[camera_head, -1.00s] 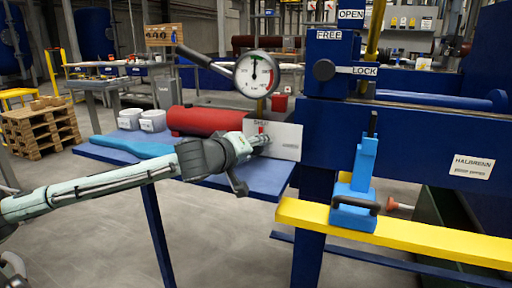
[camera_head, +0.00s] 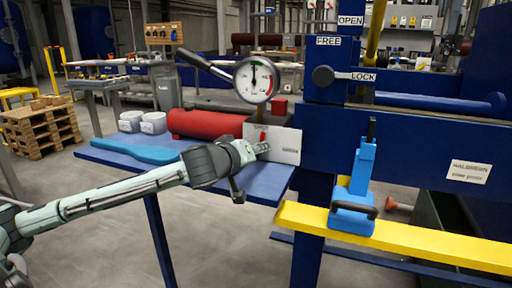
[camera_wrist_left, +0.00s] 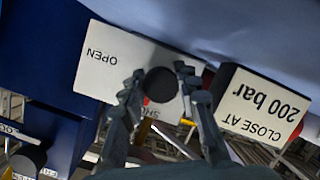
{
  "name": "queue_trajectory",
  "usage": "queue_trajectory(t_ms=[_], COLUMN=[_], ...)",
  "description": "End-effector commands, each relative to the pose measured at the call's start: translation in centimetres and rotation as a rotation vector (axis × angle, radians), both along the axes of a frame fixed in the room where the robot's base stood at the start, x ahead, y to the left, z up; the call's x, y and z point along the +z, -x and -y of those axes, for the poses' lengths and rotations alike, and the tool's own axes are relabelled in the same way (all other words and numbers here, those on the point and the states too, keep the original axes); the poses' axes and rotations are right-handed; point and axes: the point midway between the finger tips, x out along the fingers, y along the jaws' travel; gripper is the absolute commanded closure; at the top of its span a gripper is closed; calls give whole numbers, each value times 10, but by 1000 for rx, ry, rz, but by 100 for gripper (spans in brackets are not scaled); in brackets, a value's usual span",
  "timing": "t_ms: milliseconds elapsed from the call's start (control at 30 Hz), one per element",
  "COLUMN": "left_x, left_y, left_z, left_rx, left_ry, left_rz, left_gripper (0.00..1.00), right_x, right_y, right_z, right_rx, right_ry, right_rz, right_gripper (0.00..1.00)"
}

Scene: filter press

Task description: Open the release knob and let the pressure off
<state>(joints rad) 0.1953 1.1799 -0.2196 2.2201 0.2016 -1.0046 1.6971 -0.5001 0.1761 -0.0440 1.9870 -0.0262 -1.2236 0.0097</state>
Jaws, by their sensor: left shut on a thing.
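The release knob (camera_wrist_left: 160,85) shows dark and round in the left wrist view, in front of a white plate (camera_wrist_left: 105,68) lettered OPEN and, partly hidden, SHUT. The plate (camera_head: 287,146) also shows in the head view. My left gripper (camera_wrist_left: 160,88) has a finger on each side of the knob and is shut on it. In the head view my left gripper (camera_head: 260,148) reaches the plate and hides the knob. A red piece (camera_head: 262,138) shows just above the fingers. The round pressure gauge (camera_head: 256,78) stands above, its needle roughly upright. My right gripper is out of view.
A sign reading CLOSE AT 200 bar (camera_wrist_left: 259,104) sits close beside the fingers. A blue shelf (camera_head: 258,187) lies below my left arm, with a red cylinder (camera_head: 205,123) and white tubs (camera_head: 153,122). A blue device (camera_head: 355,195) stands on the yellow beam (camera_head: 420,240).

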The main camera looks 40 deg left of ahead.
Motion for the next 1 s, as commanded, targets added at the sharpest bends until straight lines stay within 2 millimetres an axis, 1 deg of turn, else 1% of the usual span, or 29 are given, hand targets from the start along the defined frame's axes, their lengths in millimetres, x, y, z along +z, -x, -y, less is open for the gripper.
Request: queue_trajectory(t_ms=[33,200,267,400,500,600,700,1000], left_x=[4,3,2,1,0,-1,-2,-2], left_y=[0,0,0,0,0,0,0,0], left_z=[0,1,0,0,0,0,1,0], left_rx=[2,2,3,3,3,2,2,3], left_ry=[-36,-189,-245,-377,-468,-561,-653,-930], left_rz=[-11,-49,-63,-94,-117,-139,-161,-227], left_gripper=[98,98,98,98,98,98,98,98], right_x=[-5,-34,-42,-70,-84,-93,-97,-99], right_y=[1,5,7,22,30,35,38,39], right_z=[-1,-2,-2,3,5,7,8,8], right_rx=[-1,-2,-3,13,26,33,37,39], right_ry=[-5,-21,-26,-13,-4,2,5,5], right_rz=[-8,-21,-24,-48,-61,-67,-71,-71], right_gripper=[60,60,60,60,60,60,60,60])
